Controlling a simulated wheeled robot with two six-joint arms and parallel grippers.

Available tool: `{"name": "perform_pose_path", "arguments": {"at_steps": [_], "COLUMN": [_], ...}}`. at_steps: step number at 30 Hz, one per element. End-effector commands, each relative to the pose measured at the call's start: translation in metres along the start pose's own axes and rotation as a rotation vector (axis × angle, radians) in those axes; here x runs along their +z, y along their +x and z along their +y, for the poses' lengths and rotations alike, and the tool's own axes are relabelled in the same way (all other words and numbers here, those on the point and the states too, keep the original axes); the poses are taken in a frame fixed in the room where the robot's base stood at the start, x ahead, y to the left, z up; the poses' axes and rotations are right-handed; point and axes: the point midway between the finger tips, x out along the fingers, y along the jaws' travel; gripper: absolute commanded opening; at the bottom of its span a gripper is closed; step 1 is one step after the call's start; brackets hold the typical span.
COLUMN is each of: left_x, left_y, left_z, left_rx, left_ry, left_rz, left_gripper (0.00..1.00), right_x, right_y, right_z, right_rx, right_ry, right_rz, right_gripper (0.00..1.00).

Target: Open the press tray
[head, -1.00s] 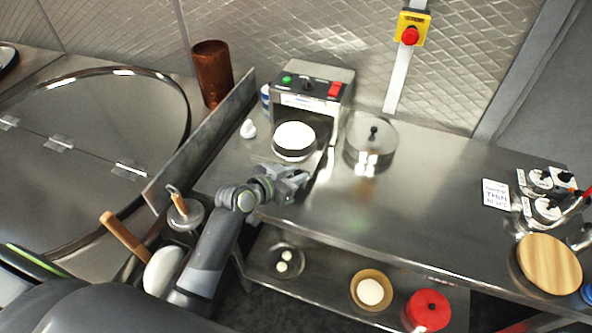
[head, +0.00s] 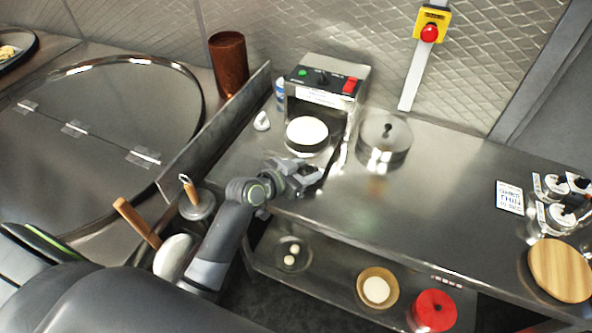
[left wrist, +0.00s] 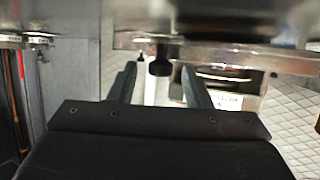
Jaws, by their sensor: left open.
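The press (head: 325,88) is a steel box with a green button and a red switch, standing at the back of the steel counter. At its front is a round dark tray (head: 306,149) with a white disc (head: 306,131) on it. My left gripper (head: 312,174) is open just in front of the tray, near the counter's front edge. In the left wrist view, a black knob (left wrist: 160,65) shows between the two fingertips (left wrist: 160,78). I cannot tell whether the fingers touch it. My right gripper is not in view.
A round steel lidded container (head: 385,142) stands right of the press. A slanted metal guard (head: 215,125) and a wooden-handled tool (head: 192,203) are at the left. The counter's middle right is clear. A lower shelf holds a red lidded container (head: 434,311).

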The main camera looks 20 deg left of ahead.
Motion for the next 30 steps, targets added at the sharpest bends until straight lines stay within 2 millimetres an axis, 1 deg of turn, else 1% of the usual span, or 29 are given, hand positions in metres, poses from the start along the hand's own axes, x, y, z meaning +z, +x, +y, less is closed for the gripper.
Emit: {"name": "perform_pose_path", "arguments": {"at_steps": [5, 8, 17, 24, 27, 30], "left_x": [0.002, 0.002, 0.003, 0.003, 0.002, 0.002], "left_y": [-0.013, -0.028, -0.083, -0.130, -0.147, -0.159], "left_z": [-0.001, -0.001, -0.001, -0.001, 0.000, -0.001], "left_rx": [-0.002, -0.002, -0.002, -0.002, 0.000, -0.002], "left_ry": [0.000, 0.003, 0.004, 0.007, 0.006, 0.004], "left_rz": [0.000, 0.000, -0.002, -0.004, -0.003, -0.003], "left_gripper": [0.45, 0.45, 0.45, 0.45, 0.45, 0.45], "right_x": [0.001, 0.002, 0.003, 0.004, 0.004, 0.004], "right_y": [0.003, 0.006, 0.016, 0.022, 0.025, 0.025], "right_z": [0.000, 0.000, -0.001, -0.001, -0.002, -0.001], "right_rx": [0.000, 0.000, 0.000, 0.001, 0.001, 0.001], "right_ry": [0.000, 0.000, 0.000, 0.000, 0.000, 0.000], "right_rz": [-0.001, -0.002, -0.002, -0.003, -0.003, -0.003], "right_gripper": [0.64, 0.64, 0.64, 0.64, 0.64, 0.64]}}
